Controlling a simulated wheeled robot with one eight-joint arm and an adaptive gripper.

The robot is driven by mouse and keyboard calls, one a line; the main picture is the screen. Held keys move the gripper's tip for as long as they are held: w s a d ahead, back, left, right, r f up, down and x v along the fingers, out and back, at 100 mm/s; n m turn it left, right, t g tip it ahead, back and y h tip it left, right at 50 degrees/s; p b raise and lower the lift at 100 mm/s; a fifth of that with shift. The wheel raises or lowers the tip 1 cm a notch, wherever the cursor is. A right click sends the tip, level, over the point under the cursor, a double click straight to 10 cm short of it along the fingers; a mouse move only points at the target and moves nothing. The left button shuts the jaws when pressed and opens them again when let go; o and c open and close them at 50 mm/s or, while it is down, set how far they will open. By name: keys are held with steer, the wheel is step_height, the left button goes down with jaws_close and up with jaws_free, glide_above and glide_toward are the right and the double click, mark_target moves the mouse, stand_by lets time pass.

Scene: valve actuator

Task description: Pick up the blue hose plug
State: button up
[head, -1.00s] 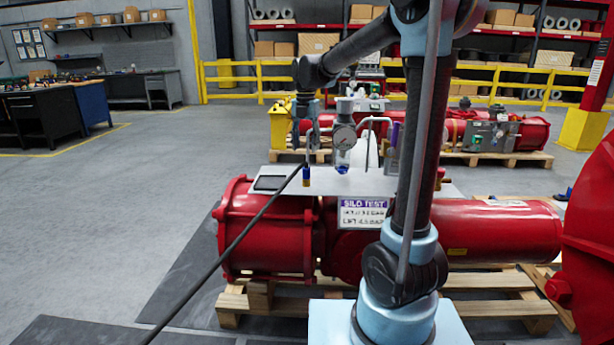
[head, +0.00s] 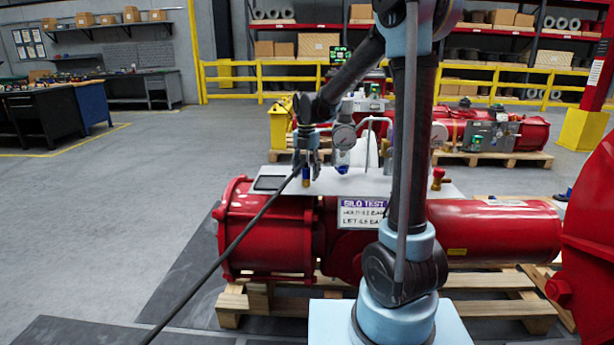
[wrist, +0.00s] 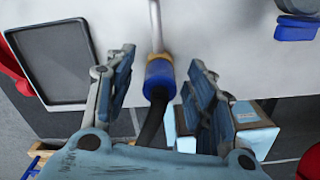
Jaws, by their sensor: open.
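The blue hose plug (head: 306,182) stands at the front left edge of the light grey panel, with a black hose (head: 230,245) running from it down to the left. In the wrist view the plug (wrist: 160,73) is blue with a brass-coloured collar, and a thin metal pipe meets its far end. My gripper (head: 306,170) is above and around the plug in the head view. In the wrist view the gripper (wrist: 162,62) is open, one finger on each side of the plug, with a visible gap on both sides.
The panel (head: 420,188) sits on a red actuator (head: 270,235) on a wooden pallet. A dark shallow tray (wrist: 52,62) lies left of the plug. A "SILO TEST" sign (head: 362,212) hangs in front.

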steer(key=shift+f, duration=0.1)
jaws_close()
stand_by(0.3)
step_height(320, 180, up, 10)
steer(key=shift+r, duration=0.1)
stand_by(0.4)
